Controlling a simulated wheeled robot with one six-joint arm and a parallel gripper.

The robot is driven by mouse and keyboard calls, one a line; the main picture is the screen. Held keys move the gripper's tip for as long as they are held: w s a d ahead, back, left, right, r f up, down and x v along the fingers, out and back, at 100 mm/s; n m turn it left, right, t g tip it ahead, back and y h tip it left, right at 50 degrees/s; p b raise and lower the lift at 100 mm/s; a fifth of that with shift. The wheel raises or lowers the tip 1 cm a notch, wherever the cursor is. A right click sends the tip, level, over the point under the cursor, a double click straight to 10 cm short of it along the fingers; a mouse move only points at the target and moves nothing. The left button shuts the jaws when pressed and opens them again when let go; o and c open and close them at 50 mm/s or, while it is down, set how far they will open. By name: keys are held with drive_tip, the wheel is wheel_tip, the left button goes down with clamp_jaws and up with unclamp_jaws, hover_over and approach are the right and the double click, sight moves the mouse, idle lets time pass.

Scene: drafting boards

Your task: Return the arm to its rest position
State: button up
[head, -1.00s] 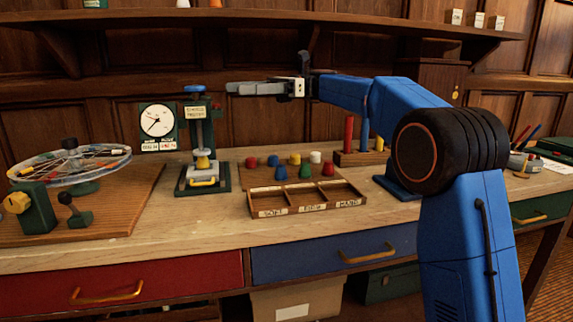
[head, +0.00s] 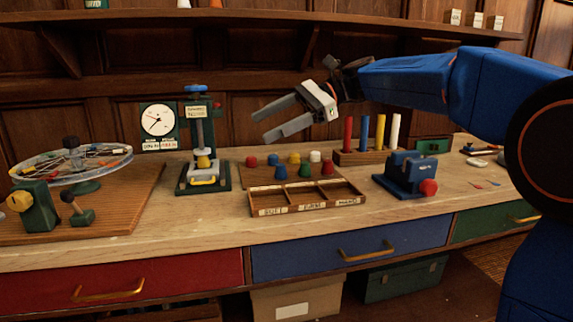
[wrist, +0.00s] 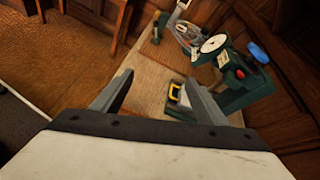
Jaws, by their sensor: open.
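My gripper (head: 272,122) is open and empty. It hangs in the air above the workbench, above and behind the row of small coloured pieces, with its fingers pointing left. In the wrist view its two fingers (wrist: 158,98) are spread apart with nothing between them. My blue arm reaches in from the right side of the head view, and its elbow is at the right edge.
Below stand the green press with a dial (head: 158,121), the three-part wooden tray (head: 362,196), a rack of coloured rods (head: 368,157) and a blue vise-like device (head: 404,176). A glass wheel (head: 70,162) is at left. A shelf (head: 230,17) runs overhead.

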drive_tip(key=s+d+f+n+t+h, duration=0.4)
drive_tip(key=s+d+f+n+h, duration=0.1)
drive_tip(key=s+d+f, duration=0.9)
drive_tip(key=s+d+f+n+t+h, duration=0.4)
drive_tip(key=s+d+f+n+h, duration=0.2)
drive_tip(key=s+d+f, duration=0.9)
drive_tip(key=d+f+h, duration=0.2)
drive_tip(key=d+f, duration=0.1)
drive_tip(key=f, duration=0.1)
drive_tip(key=shift+s+d+f, duration=0.15)
drive_tip(key=shift+d+f, duration=0.05)
drive_tip(key=shift+d, duration=0.2)
drive_tip(key=shift+c, duration=0.7)
